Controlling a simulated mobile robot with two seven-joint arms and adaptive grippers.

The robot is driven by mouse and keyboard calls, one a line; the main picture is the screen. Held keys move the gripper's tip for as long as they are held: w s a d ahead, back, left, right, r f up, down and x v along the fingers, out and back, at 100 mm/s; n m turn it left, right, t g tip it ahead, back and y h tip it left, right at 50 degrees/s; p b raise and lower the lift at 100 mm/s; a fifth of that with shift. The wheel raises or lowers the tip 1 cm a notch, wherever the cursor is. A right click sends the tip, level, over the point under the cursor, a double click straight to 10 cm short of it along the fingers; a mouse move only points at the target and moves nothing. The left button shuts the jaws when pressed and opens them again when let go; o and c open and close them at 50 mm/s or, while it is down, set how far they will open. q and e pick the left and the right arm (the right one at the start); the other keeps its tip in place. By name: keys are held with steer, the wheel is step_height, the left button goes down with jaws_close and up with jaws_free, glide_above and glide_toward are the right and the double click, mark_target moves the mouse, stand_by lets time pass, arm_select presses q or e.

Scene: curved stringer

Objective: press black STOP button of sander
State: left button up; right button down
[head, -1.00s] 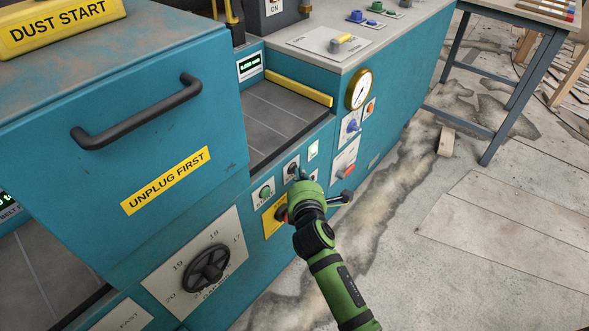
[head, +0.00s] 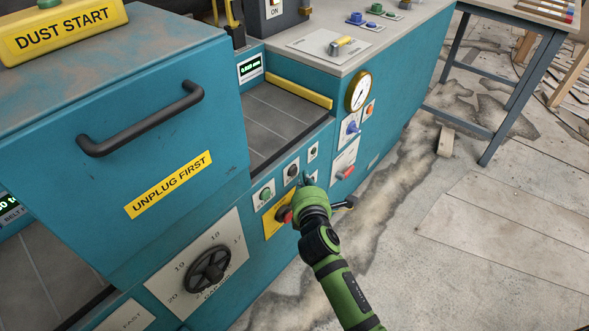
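The sander (head: 222,247) is the teal machine filling the left and middle of the head view. The lamp looks dark. My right gripper (head: 306,178) is just right of and below the black button, its narrow tip pointing at the panel. The fingers look shut with nothing between them. The tip appears clear of the button, though the exact gap is hard to judge. My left gripper is not in view.
A red mushroom button (head: 283,214) on a yellow plate lies close left of my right gripper. A handwheel (head: 208,269), a gauge (head: 358,91) and a red switch (head: 347,172) are also on the front.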

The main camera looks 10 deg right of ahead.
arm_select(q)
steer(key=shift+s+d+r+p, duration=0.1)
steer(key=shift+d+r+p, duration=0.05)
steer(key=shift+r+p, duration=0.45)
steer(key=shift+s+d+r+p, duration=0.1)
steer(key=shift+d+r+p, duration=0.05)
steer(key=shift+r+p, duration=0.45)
arm_select(e)
steer(key=s+d, duration=0.1)
steer(key=s, duration=0.1)
steer(key=s+d, duration=0.2)
